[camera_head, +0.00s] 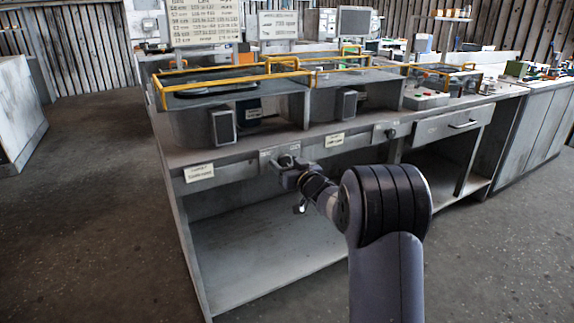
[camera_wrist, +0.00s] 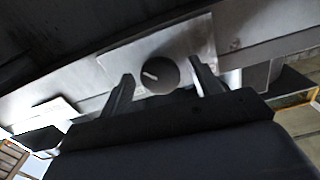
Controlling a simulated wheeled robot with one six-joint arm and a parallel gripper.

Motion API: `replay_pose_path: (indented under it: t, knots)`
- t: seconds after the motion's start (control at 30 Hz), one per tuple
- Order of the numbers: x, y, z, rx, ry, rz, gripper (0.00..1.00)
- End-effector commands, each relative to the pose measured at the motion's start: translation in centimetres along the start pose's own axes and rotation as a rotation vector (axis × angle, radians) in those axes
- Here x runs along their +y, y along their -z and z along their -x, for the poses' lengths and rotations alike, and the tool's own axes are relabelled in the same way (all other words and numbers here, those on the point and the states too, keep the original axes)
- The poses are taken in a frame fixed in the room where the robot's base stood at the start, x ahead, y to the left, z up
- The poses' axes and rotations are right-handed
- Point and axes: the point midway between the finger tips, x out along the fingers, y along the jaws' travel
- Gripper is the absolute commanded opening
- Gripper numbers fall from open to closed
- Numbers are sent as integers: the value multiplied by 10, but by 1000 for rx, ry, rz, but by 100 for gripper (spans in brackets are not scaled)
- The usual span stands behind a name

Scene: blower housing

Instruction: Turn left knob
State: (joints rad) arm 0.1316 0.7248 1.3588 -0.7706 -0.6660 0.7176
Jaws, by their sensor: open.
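The left knob (camera_wrist: 158,75) is a dark round knob with a pale pointer line, on a light plate (camera_wrist: 118,66) in the wrist view. My gripper (camera_wrist: 160,76) is open, with one finger on each side of the knob. I cannot tell whether the fingers touch it. In the head view my gripper (camera_head: 287,170) is at the front panel (camera_head: 235,167) of the workbench, at the left knob's plate (camera_head: 268,156). The knob is mostly hidden there behind the gripper.
A second knob (camera_head: 390,133) sits further right on the panel. Paper labels (camera_head: 199,173) hang along it. Yellow rails (camera_head: 225,78) and grey boxes (camera_head: 223,125) stand on the bench top. An open shelf (camera_head: 260,250) lies below. The floor (camera_head: 100,170) at left is clear.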

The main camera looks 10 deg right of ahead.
Motion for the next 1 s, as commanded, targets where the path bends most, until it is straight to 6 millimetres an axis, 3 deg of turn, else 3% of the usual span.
replay_pose_path:
  t: [0.1, 0.63, 1.0]
  knots:
    - [0, 0, 0, 0, 0, 0, 59]
    - [0, 0, 0, 0, 0, 0, 16]
    - [0, -1, 0, 0, 0, 68, 16]
